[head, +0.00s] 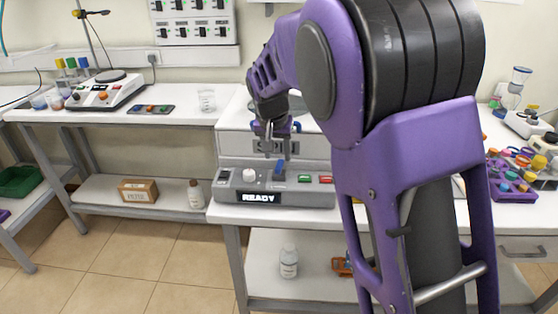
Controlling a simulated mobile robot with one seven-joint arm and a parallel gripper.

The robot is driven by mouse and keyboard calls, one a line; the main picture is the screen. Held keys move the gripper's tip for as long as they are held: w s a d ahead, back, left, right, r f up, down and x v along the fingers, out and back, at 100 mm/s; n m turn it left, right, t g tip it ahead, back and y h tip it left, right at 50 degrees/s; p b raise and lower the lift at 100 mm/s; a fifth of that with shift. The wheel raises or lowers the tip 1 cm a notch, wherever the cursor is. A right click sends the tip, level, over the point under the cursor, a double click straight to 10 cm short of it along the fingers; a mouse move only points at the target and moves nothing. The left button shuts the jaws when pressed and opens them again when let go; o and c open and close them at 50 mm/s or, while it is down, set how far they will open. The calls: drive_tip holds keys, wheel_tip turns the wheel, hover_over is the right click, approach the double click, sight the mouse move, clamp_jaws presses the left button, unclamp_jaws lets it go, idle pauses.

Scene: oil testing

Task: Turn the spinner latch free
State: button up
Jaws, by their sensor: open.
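The spinner machine (235,146) is a white and grey box on the middle bench, its front lettering partly hidden by my gripper. Its sloped grey front panel (228,187) carries a lit display (262,198) reading READY. A blue upright lever (279,168), which looks like the latch, stands on the panel between a white knob (249,175) and a green button (304,179). A red button (325,180) is further right. My gripper (273,150) is open and points down just above the blue lever, with a small gap showing. Nothing shows between its fingers.
My arm hides much of the bench right of the machine. A purple rack (512,187) with coloured caps sits at the right. The bench left of the machine is mostly clear.

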sight(279, 164)
drive_tip(key=shift+x, duration=2.1)
clamp_jaws()
